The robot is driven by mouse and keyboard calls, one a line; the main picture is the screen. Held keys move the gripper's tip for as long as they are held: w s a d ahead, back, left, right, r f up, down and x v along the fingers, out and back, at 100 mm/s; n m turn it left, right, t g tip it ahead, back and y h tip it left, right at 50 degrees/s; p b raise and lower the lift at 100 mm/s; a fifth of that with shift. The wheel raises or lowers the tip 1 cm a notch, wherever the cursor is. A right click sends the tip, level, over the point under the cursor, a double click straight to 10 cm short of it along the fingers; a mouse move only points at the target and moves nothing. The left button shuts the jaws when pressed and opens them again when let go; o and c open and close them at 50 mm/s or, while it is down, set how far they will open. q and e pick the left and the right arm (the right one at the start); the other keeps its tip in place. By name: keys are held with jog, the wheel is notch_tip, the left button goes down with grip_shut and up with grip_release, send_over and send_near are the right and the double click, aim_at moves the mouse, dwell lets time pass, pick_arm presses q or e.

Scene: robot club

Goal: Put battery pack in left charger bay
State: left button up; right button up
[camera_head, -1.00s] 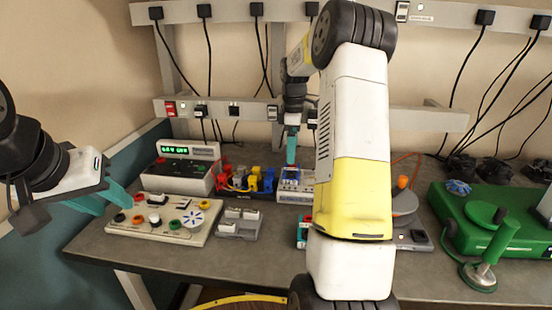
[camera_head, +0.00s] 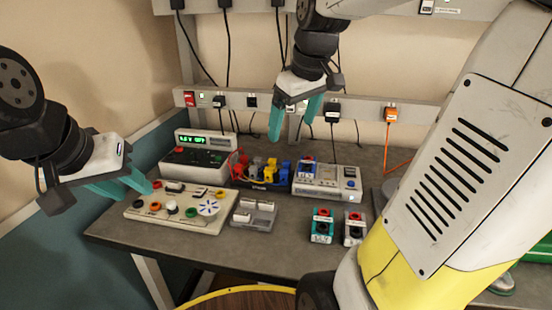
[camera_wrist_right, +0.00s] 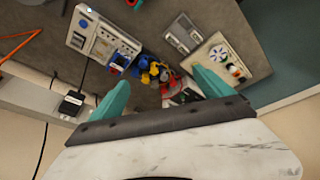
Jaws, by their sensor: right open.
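The charger (camera_head: 336,190) is a pale grey box at the back middle of the bench. A small blue block (camera_head: 309,173), which looks like the battery pack, sits at its left bay; how deep it sits is too small to tell. The charger also shows at the upper left of the right wrist view (camera_wrist_right: 92,40). My right gripper (camera_head: 292,128) is open and empty, above and a little left of the charger, with nothing between its fingers in the wrist view (camera_wrist_right: 161,80). My left gripper (camera_head: 135,190) looks open and empty, at the left end of the bench.
A control panel (camera_head: 160,209), a grey two-slot holder (camera_head: 254,214), a green-display meter (camera_head: 190,157) and yellow and blue connectors (camera_head: 272,170) lie left of the charger. A teal unit (camera_head: 322,226) and a grey unit (camera_head: 354,229) stand in front. A rail with plugs (camera_head: 355,113) runs behind.

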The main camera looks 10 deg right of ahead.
jog(key=s+a+f+m+t, duration=0.1)
jog(key=s+a+m, duration=0.1)
jog(key=s, duration=0.4)
jog(key=s+a+f+m+t+y, duration=0.1)
jog(key=s+a+f+m, duration=0.1)
jog(key=s, duration=0.4)
jog(key=shift+a+f+m, duration=0.3)
jog(key=shift+m, duration=0.2)
jog(key=shift+s+d, duration=0.1)
